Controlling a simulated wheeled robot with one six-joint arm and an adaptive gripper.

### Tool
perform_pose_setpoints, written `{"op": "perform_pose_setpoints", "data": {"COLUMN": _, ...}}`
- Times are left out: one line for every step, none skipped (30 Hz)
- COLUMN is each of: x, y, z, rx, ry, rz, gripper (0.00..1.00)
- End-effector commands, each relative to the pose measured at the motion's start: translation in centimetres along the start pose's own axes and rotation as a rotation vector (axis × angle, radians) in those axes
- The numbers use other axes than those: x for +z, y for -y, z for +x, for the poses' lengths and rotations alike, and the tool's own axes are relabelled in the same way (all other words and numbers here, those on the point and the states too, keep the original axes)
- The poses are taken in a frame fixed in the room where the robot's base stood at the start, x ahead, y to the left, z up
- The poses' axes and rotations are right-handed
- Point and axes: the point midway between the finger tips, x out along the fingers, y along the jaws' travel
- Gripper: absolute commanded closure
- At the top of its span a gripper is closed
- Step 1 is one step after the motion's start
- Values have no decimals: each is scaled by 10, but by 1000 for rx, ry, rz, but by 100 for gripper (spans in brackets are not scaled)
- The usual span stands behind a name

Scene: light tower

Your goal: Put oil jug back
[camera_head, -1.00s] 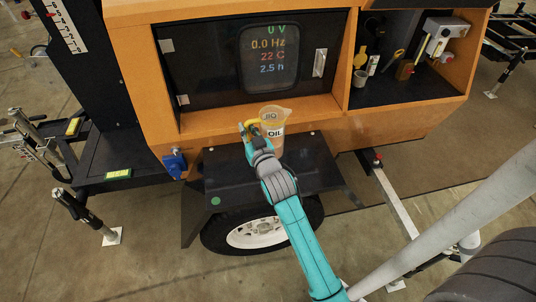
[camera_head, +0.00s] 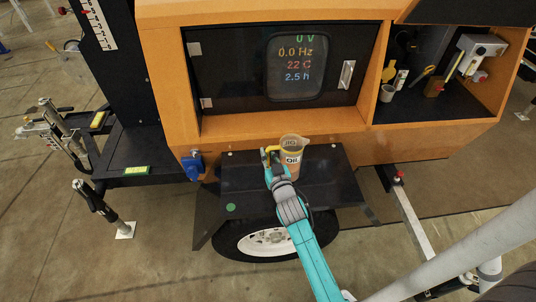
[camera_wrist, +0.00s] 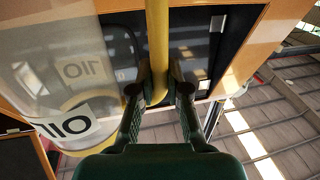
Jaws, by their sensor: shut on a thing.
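The oil jug (camera_head: 292,158) is a see-through jug with an "OIL" label and a yellow handle. In the head view it is upright, just over or on the black fender (camera_head: 240,180) in front of the orange cabinet; I cannot tell if it touches. My gripper (camera_head: 268,158) is at its left side, on the handle. In the wrist view the jug (camera_wrist: 60,85) fills the left side, and my gripper (camera_wrist: 160,92) is shut on the yellow handle (camera_wrist: 157,40). The jug's lower part is partly hidden by my arm in the head view.
An open compartment (camera_head: 415,112) at the right of the orange cabinet (camera_head: 160,80) holds a cup (camera_head: 387,93), a yellow-handled tool and other small items. Bare shelf floor shows at its front. A closed black panel door (camera_head: 225,75) with a display is left of it.

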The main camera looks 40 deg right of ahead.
Motion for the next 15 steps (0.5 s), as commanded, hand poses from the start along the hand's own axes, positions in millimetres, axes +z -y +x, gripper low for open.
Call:
{"op": "perform_pose_setpoints", "data": {"x": 1, "y": 0, "z": 0, "rx": -1, "ry": -2, "rz": -2, "gripper": 100}}
{"op": "perform_pose_setpoints", "data": {"x": 1, "y": 0, "z": 0, "rx": -1, "ry": -3, "rz": -2, "gripper": 100}}
{"op": "perform_pose_setpoints", "data": {"x": 2, "y": 0, "z": 0, "rx": -1, "ry": -3, "rz": -2, "gripper": 100}}
{"op": "perform_pose_setpoints", "data": {"x": 1, "y": 0, "z": 0, "rx": -1, "ry": -3, "rz": -2, "gripper": 100}}
{"op": "perform_pose_setpoints", "data": {"x": 1, "y": 0, "z": 0, "rx": -1, "ry": -3, "rz": -2, "gripper": 100}}
{"op": "perform_pose_setpoints", "data": {"x": 1, "y": 0, "z": 0, "rx": -1, "ry": -3, "rz": -2, "gripper": 100}}
{"op": "perform_pose_setpoints", "data": {"x": 1, "y": 0, "z": 0, "rx": -1, "ry": -3, "rz": -2, "gripper": 100}}
{"op": "perform_pose_setpoints", "data": {"x": 1, "y": 0, "z": 0, "rx": -1, "ry": -3, "rz": -2, "gripper": 100}}
{"op": "perform_pose_setpoints", "data": {"x": 2, "y": 0, "z": 0, "rx": 0, "ry": -3, "rz": -2, "gripper": 100}}
{"op": "perform_pose_setpoints", "data": {"x": 2, "y": 0, "z": 0, "rx": 0, "ry": -2, "rz": -2, "gripper": 100}}
{"op": "perform_pose_setpoints", "data": {"x": 3, "y": 0, "z": 0, "rx": 0, "ry": -2, "rz": -2, "gripper": 100}}
{"op": "perform_pose_setpoints", "data": {"x": 4, "y": 0, "z": 0, "rx": 0, "ry": -2, "rz": -1, "gripper": 100}}
{"op": "perform_pose_setpoints", "data": {"x": 5, "y": 0, "z": 0, "rx": 0, "ry": 0, "rz": 0, "gripper": 83}}
{"op": "perform_pose_setpoints", "data": {"x": 5, "y": 0, "z": 0, "rx": 0, "ry": 0, "rz": 0, "gripper": 75}}
{"op": "perform_pose_setpoints", "data": {"x": 5, "y": 0, "z": 0, "rx": 0, "ry": 0, "rz": 0, "gripper": 65}}
